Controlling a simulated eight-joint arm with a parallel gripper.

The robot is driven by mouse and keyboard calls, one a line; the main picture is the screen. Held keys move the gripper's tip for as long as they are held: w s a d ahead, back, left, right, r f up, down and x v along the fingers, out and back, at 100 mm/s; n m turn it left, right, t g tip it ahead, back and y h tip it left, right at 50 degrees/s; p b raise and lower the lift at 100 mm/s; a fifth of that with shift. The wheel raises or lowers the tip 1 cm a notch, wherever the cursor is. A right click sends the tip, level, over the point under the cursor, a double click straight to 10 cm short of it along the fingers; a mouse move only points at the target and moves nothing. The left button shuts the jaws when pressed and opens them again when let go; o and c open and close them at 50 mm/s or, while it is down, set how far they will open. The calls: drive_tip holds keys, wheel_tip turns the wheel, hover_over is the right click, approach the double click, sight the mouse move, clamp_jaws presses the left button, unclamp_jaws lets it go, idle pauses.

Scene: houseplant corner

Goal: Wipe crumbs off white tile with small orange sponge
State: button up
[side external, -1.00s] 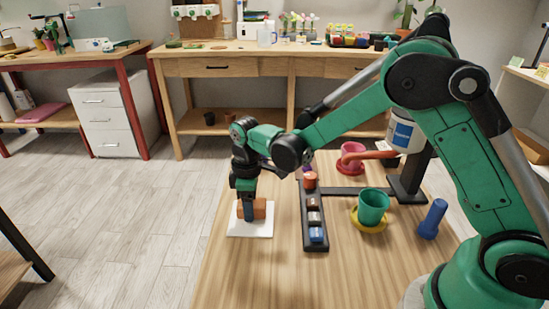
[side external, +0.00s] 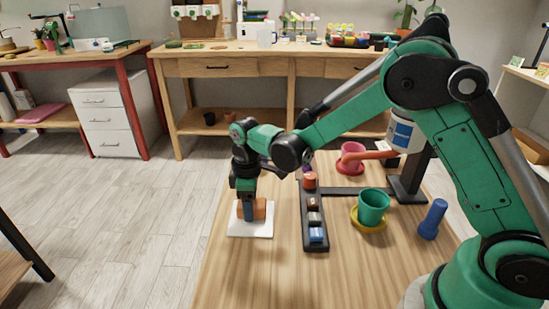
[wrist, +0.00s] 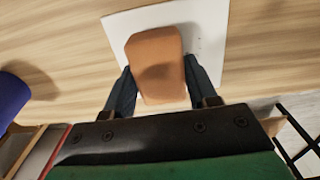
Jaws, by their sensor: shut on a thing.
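The white tile (side external: 262,230) lies flat on the wooden table at its left side. It also shows in the wrist view (wrist: 212,20), with a few tiny dark specks on its right part. The small orange sponge (wrist: 157,62) is between the fingers of my gripper (wrist: 160,88), which is shut on it. In the side view the sponge (side external: 259,210) is over the tile, below my gripper (side external: 250,210). It looks to be on the tile, but I cannot tell whether it presses on it. The sponge hides the middle of the tile.
A black rack (side external: 313,225) with several small blocks stands to the right of the tile. The table front is clear.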

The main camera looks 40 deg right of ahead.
drive_tip(key=shift+w+d, duration=0.9)
wheel_tip(320, 180, up, 8)
drive_tip(key=shift+f, duration=0.1)
idle(0.5)
